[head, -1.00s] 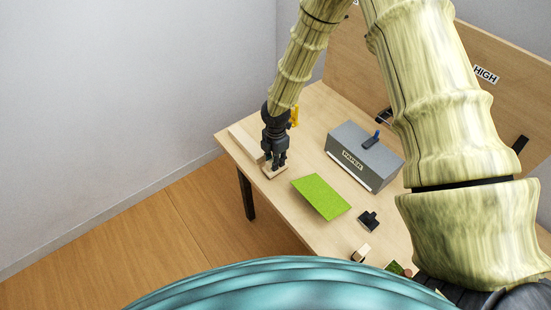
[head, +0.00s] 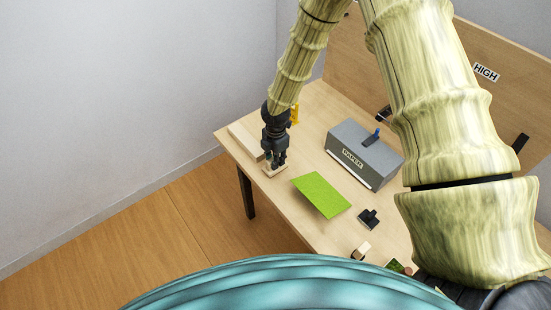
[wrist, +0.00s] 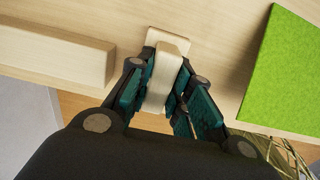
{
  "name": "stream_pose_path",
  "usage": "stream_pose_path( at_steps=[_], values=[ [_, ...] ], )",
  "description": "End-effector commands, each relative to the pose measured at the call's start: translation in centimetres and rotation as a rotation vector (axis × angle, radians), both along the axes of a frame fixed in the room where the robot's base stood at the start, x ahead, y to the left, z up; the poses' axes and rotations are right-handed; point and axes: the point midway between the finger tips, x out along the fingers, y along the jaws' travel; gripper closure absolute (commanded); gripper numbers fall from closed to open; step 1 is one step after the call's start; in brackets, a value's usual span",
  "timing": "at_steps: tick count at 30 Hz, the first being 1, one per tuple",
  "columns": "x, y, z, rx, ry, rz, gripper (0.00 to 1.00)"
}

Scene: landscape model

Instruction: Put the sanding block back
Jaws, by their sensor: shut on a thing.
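The sanding block (wrist: 166,62) is a pale wooden piece with a flat base and a narrower raised grip. My gripper (wrist: 160,75) points down with its fingers on both sides of that grip, shut on it. In the head view my gripper (head: 275,156) is at the left part of the workbench, and the block's base (head: 274,172) shows just under the fingertips. The base is at or very near the bench top; I cannot tell whether it touches. The fingers hide part of the grip.
A long pale wooden bar (head: 244,140) lies left of the gripper on the bench (head: 318,110). A green sheet (head: 321,195) lies to the right. Behind it stands a grey box (head: 345,140) with a label. A small black object (head: 369,219) is farther right. The bench's front edge is close.

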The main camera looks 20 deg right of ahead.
Motion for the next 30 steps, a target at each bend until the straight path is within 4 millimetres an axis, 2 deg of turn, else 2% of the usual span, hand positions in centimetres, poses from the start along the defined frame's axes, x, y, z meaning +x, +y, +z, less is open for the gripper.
stream_pose_path(
  at_steps=[9,10,13,14,24,30],
  values=[
    [0.0,0.0,-0.3,0.000,0.000,0.000,1.00],
    [0.0,0.0,-0.3,0.000,0.000,0.000,0.76],
    [0.0,0.0,-0.3,0.000,0.000,0.000,0.57],
    [0.0,0.0,-0.3,0.000,0.000,0.000,0.54],
    [0.0,0.0,-0.1,0.000,0.000,0.000,0.54],
    [0.1,0.0,1.6,0.001,-0.002,-0.001,0.54]
  ],
)
